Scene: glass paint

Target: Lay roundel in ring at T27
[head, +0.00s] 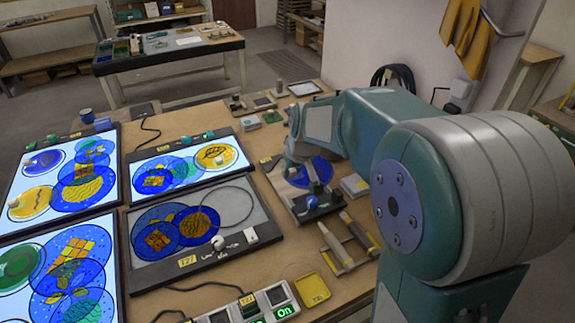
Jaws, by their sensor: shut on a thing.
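The T27 light panel (130,277) lies in the middle of the table, dark, with a yellow T27 label (187,261) on its front edge. It holds overlapping blue and amber roundels at its left. A thin ring outline (252,190) shows at its right, with grey bare surface inside most of it. A blue roundel (323,168) is at a small dark stand right of the panel. My gripper (313,186) is low over this stand, shut on the blue roundel; the fingertips are small and partly hidden by my arm. I cannot tell whether the roundel touches the stand.
Lit panels (113,177) with coloured roundels fill the left and back. A yellow tray (311,289), tools (346,238) and a power strip (280,297) are at the front. Small boxes stand behind my gripper. Brown table is bare between T27 and the tools.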

